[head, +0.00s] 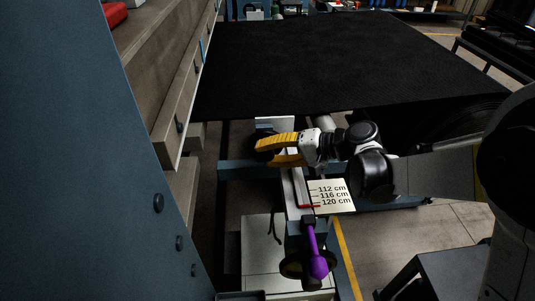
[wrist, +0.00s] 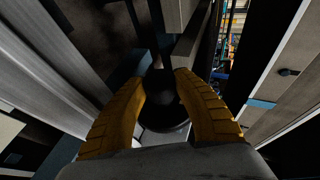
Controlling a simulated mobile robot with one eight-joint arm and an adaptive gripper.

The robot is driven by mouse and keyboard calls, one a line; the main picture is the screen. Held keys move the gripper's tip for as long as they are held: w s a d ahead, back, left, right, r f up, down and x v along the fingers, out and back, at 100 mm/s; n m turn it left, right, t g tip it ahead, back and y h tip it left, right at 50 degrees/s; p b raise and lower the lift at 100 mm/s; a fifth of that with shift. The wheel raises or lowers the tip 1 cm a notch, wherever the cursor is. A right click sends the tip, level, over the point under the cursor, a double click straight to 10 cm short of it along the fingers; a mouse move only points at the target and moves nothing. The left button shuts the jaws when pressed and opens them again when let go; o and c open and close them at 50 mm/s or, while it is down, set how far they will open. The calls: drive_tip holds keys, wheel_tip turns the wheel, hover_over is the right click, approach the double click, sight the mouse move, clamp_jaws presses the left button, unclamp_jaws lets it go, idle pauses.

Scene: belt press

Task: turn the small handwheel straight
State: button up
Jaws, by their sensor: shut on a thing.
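My gripper (head: 264,152) has yellow ribbed fingers and reaches in from the right, under the front edge of the black belt. In the wrist view its fingers (wrist: 160,80) are closed in on a dark round part (wrist: 168,112), which I take to be the small handwheel. The fingertips stand apart with this part between them. Its far side and the exact contact are hidden in shadow. In the head view the fingers mostly cover it. How far it is turned cannot be told.
A scale plate (head: 333,195) marked 112, 116 and 120 cm has a red pointer near 120. Below it are a purple lever with a ball end (head: 318,266) and a dark ring. A blue panel (head: 130,170) stands at left; the black belt (head: 330,60) stretches behind.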

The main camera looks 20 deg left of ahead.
drive_tip(key=o, duration=1.2)
drive_tip(key=shift+c, duration=0.2)
drive_tip(key=shift+d, duration=0.1)
drive_tip(key=v, duration=1.1)
drive_tip(key=shift+d+r, duration=0.25)
drive_tip(key=shift+d, duration=0.05)
drive_tip(key=shift+s, duration=0.1)
